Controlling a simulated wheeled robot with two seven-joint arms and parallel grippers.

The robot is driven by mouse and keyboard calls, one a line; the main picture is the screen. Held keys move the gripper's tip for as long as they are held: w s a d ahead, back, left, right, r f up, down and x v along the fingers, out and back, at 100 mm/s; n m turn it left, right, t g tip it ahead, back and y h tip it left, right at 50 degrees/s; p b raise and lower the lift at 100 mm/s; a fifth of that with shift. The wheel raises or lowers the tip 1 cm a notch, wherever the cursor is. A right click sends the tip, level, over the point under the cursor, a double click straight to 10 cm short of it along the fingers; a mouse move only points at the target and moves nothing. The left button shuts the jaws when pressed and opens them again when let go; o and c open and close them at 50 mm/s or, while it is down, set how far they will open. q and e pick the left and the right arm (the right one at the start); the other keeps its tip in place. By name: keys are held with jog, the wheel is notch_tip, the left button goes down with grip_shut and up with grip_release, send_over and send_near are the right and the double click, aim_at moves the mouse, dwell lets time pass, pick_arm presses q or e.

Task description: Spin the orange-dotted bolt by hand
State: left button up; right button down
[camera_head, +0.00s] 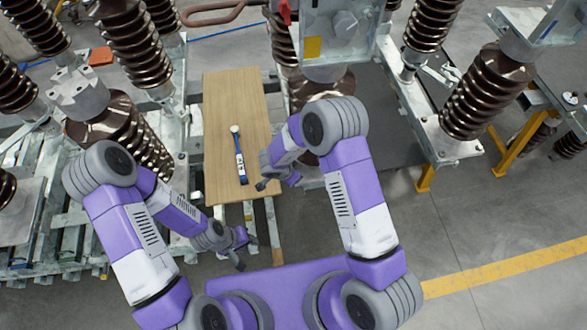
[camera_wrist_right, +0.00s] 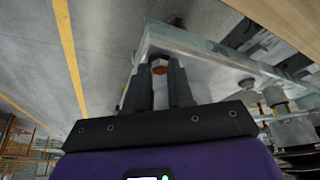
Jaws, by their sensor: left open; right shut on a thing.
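In the right wrist view, the orange-dotted bolt (camera_wrist_right: 159,66) shows a pale head with an orange-red face, at the edge of a grey metal frame (camera_wrist_right: 205,56). My right gripper (camera_wrist_right: 158,74) is shut on this bolt, one dark finger on each side of it. In the head view my right gripper (camera_head: 267,181) is beside the wooden board's right edge, and the bolt there is too small or hidden to make out. My left gripper (camera_head: 246,251) is open and empty, low in front of the board.
A wooden board (camera_head: 222,95) holds a blue-handled tool (camera_head: 241,165) with a white round end. Brown ribbed insulators (camera_head: 488,92) on metal frames stand on both sides. Yellow legs (camera_head: 424,178) stand at right. Open grey floor (camera_head: 480,235) lies at lower right.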

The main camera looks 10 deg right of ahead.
jog(key=shift+w+r+m+g+p, duration=0.1)
jog(key=shift+r+m+g+p, duration=0.15)
jog(key=shift+m+p, duration=0.7)
jog(key=shift+w+f+m+g+h+p, duration=0.15)
jog(key=shift+m+g+h+p, duration=0.3)
jog(key=shift+m, duration=0.5)
jog(key=shift+w+m+g+p, duration=0.1)
jog(key=shift+m+g+p, duration=0.3)
jog(key=shift+m, duration=0.8)
jog(key=shift+w+m+g, duration=0.1)
jog(key=shift+m+g, duration=0.4)
jog(key=shift+m, duration=0.8)
jog(key=c, duration=1)
grip_release()
